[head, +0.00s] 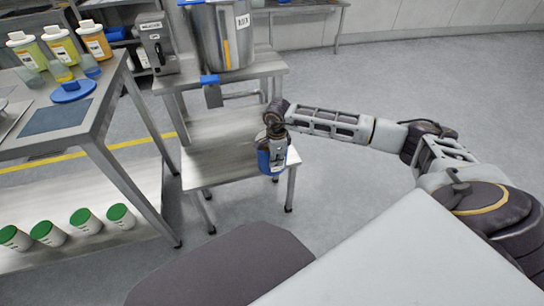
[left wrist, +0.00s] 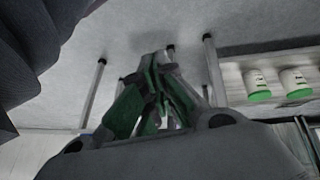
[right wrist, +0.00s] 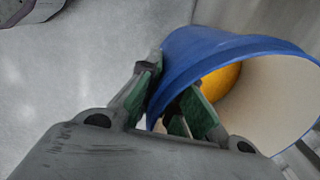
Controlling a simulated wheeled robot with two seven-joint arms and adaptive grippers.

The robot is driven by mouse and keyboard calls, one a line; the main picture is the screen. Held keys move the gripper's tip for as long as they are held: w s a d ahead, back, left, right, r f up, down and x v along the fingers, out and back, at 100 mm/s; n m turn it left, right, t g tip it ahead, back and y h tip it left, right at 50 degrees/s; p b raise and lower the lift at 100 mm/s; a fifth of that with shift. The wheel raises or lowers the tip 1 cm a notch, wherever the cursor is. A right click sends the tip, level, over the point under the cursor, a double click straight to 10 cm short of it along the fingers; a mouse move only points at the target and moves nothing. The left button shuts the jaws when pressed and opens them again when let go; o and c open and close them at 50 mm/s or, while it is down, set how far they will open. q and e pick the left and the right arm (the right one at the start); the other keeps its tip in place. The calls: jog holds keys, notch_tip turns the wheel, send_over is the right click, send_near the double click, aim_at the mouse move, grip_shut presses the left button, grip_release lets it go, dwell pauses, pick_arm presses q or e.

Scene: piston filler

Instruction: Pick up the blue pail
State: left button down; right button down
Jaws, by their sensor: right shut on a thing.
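The blue pail (head: 271,160) is at the front right of the low grey step in the head view, with a pale label on its side. My right gripper (head: 273,131) is above it and shut on its rim. In the right wrist view the pail (right wrist: 205,50) has a pale inside with a round orange thing (right wrist: 220,82) in it. One finger of the right gripper (right wrist: 166,92) is outside the wall and one inside. I cannot tell whether the pail touches the step. My left gripper (left wrist: 158,65) is shut and empty in the left wrist view; the head view does not show it.
The low step (head: 215,170) stands before a taller stand (head: 262,68) with a large steel hopper (head: 222,40). A steel table (head: 85,125) at left bears several bottles and a blue lid (head: 72,92). The floor at right is clear.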

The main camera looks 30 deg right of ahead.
jog(key=shift+r, duration=0.15)
